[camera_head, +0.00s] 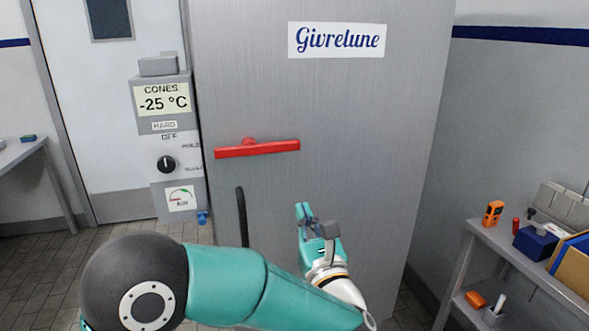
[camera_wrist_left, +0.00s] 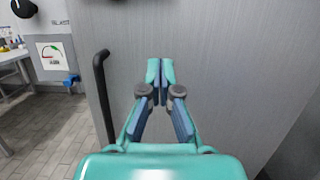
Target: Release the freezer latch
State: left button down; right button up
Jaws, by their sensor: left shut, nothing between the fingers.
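The freezer door (camera_head: 330,110) is a tall grey panel with a "Givrelune" sign, and it looks shut. The latch (camera_head: 257,148) is a red bar on a red pivot, lying nearly level near the door's left edge. A black vertical handle (camera_head: 241,215) is below it, and it also shows in the left wrist view (camera_wrist_left: 103,95). My left gripper (camera_head: 302,210) is shut and empty in front of the door, below and right of the latch and right of the handle. In the left wrist view its fingertips (camera_wrist_left: 153,72) meet. The latch is out of that view. My right gripper is not seen.
A grey control box (camera_head: 165,105) reading "CONES -25 °C" with a black knob (camera_head: 166,164) and a gauge is left of the door. A workbench (camera_head: 500,245) with an orange device (camera_head: 492,214) and a blue vise stands at the right. Tiled floor is open at the left.

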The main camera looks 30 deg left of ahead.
aim_at(257, 147)
pick_arm(q)
jog(key=shift+a, duration=0.1)
jog(key=shift+w+a+r+p, duration=1.6)
jog(key=shift+a+p, duration=0.05)
jog(key=shift+a, duration=0.15)
jog(key=shift+w+a+r+p, duration=1.55)
jog(key=shift+a+r+p, duration=0.1)
jog(key=shift+a, duration=0.15)
